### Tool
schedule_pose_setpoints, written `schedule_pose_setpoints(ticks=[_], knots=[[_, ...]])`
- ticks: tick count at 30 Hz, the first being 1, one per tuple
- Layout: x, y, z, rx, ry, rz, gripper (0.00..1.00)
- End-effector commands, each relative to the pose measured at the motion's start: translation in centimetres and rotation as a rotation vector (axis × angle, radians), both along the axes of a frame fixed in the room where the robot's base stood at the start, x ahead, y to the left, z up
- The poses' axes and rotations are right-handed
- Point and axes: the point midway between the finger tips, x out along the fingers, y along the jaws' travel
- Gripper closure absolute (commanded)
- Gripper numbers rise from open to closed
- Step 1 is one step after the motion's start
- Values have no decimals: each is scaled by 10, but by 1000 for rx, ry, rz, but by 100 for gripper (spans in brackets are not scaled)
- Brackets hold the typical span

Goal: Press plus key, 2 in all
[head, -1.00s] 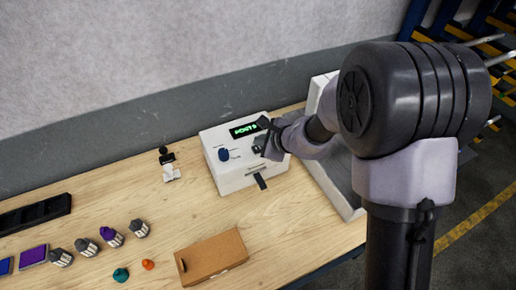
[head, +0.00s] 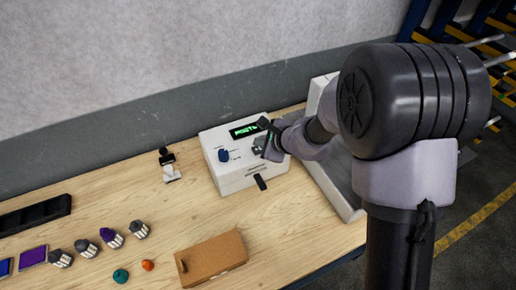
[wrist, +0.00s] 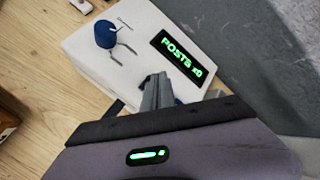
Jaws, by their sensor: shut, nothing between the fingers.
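A white box-shaped machine (head: 232,178) stands on the wooden table, with a blue knob (head: 223,155) and a dark display (head: 245,130) with green text. In the wrist view the display (wrist: 181,57) reads "POSTS x0", and the blue knob (wrist: 106,34) is at upper left. My gripper (head: 262,148) is over the right part of the machine's top. In the wrist view its fingertips (wrist: 155,80) are shut and empty, close to the panel below the display. I cannot tell whether they touch it. The plus key is not identifiable; my gripper covers part of the panel.
A grey tray (head: 335,190) stands right of the machine. A small black-and-white stamp-like item (head: 169,166) is to its left. Bare table lies between.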

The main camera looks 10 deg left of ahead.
Motion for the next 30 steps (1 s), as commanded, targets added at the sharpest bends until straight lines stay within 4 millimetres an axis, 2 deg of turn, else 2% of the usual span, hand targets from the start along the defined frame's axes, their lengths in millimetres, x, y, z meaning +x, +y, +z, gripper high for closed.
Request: schedule_pose_setpoints(ticks=[17, 30], knots=[[0, 0, 0, 0, 0, 0, 100], [0, 0, -9, 0, 0, 0, 100]])
